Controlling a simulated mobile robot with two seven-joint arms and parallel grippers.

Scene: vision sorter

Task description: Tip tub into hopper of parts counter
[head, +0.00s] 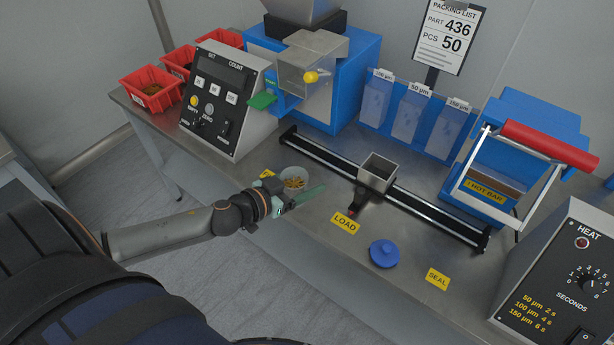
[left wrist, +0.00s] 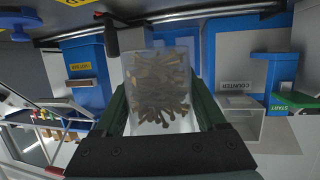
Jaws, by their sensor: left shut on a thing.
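The tub (head: 293,175) is a small translucent cup holding brass-coloured parts. In the head view it is at the table's front edge, left of the LOAD label. My left gripper (head: 297,193) is shut on it. In the left wrist view the tub (left wrist: 160,88) sits between the green fingers, with its parts visible inside. I cannot tell whether its base touches the table. The parts counter (head: 353,75) is a blue machine behind the tub, with a grey hopper (head: 301,9) on top, cut off by the frame's upper edge. My right gripper is not in view.
A control box (head: 222,95) stands left of the counter, with red bins (head: 151,88) beyond it. A black rail with a grey carriage (head: 378,172) crosses the table. A blue knob (head: 384,253), bag holders (head: 410,110) and a hot bar press (head: 520,150) are to the right.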

